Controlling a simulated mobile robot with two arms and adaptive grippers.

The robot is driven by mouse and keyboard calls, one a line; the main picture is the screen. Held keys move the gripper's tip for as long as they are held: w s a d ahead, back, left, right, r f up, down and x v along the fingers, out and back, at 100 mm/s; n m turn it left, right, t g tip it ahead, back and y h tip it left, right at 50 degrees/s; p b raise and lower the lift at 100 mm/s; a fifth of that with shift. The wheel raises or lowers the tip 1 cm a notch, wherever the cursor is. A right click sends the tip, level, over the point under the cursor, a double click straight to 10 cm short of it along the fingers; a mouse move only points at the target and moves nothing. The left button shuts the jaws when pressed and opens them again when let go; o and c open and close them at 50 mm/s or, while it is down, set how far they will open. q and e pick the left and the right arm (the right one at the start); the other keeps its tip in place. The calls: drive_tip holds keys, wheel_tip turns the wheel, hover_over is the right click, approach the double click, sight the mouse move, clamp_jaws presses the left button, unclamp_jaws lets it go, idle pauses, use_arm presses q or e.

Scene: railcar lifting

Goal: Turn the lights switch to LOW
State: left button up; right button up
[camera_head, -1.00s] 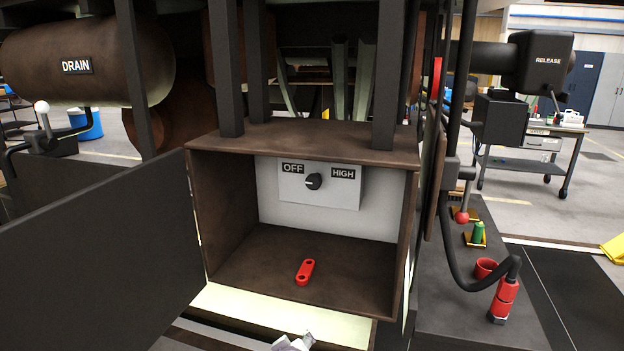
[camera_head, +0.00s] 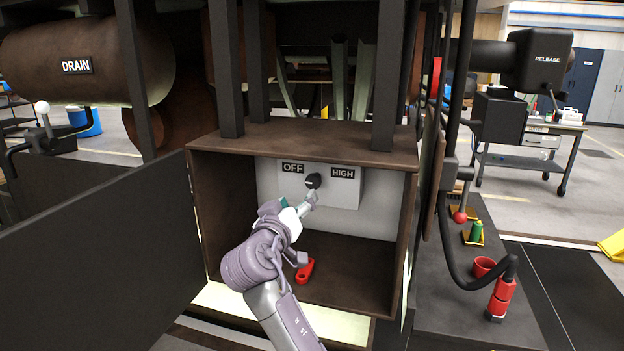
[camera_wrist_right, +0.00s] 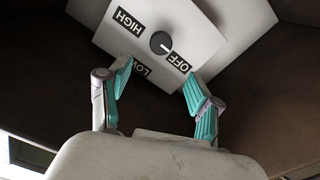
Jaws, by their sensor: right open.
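The lights switch is a round black knob (camera_head: 313,181) on a white panel (camera_head: 347,195) at the back of an open brown box. The panel reads OFF at upper left and HIGH at right in the head view. The right wrist view shows the knob (camera_wrist_right: 160,42) with its white mark toward OFF. There a LOW label (camera_wrist_right: 143,69) also shows, partly covered by a finger; the box roof hides it in the head view. My right gripper (camera_head: 309,200) is just below and in front of the knob. Its fingers (camera_wrist_right: 156,74) are spread and empty, apart from the knob. My left gripper is not in view.
A red link-shaped piece (camera_head: 305,270) lies on the box floor, partly behind my right arm. The box roof (camera_head: 310,140) overhangs the panel, and side walls flank it. An open dark door (camera_head: 95,250) stands at left. A red-ended hose (camera_head: 501,298) hangs at right.

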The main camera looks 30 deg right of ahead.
sight(311, 182)
drive_tip(key=p+x, duration=0.4)
drive_tip(key=x, duration=0.7)
drive_tip(key=shift+d, duration=0.1)
drive_tip(key=shift+w+d+f, duration=0.1)
drive_tip(key=shift+w+d, duration=0.25)
